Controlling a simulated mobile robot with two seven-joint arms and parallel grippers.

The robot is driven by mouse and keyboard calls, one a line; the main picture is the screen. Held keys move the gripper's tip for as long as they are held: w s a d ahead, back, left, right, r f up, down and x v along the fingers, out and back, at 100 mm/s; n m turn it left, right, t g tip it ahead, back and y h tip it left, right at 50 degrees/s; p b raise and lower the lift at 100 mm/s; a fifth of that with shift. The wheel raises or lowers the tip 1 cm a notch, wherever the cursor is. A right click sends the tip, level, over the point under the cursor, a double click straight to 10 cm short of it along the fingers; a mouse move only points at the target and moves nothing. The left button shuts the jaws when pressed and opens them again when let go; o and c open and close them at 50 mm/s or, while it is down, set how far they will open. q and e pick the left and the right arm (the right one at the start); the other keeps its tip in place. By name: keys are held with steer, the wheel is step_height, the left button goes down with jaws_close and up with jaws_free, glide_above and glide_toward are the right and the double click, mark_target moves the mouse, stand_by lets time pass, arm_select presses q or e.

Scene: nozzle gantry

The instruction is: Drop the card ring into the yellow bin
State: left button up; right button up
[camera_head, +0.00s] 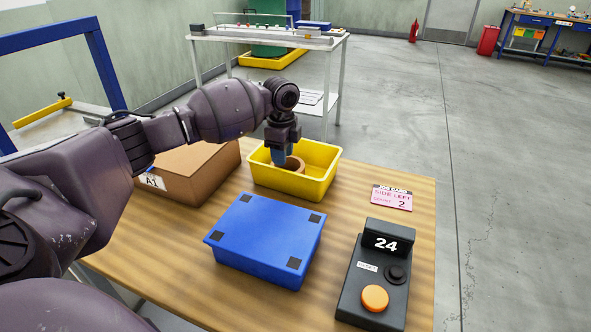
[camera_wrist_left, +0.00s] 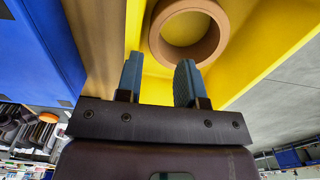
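The card ring (camera_head: 298,164) is brown and thick-walled. It is inside the yellow bin (camera_head: 312,187) in the head view, partly hidden by my fingers and the bin's front wall. In the left wrist view the ring (camera_wrist_left: 158,39) shows whole against the yellow bin (camera_wrist_left: 262,62), just beyond my fingertips, with its round opening facing the camera. My left gripper (camera_head: 279,158) points down into the bin. In the left wrist view its two blue fingers (camera_wrist_left: 157,76) are apart with nothing between them. I cannot tell whether the ring touches the bin's floor. My right gripper is not in view.
A cardboard box (camera_head: 200,170) stands left of the bin. A blue box (camera_head: 264,240) with dark corner pads stands in front. A black control box (camera_head: 377,274) showing 24 and a pink card (camera_head: 392,198) are to the right on the wooden table (camera_head: 425,228).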

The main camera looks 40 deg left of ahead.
arm_select(q)
steer(key=shift+o, duration=0.6)
step_height(320, 180, up, 11)
steer(key=p, duration=0.2)
stand_by(0.4)
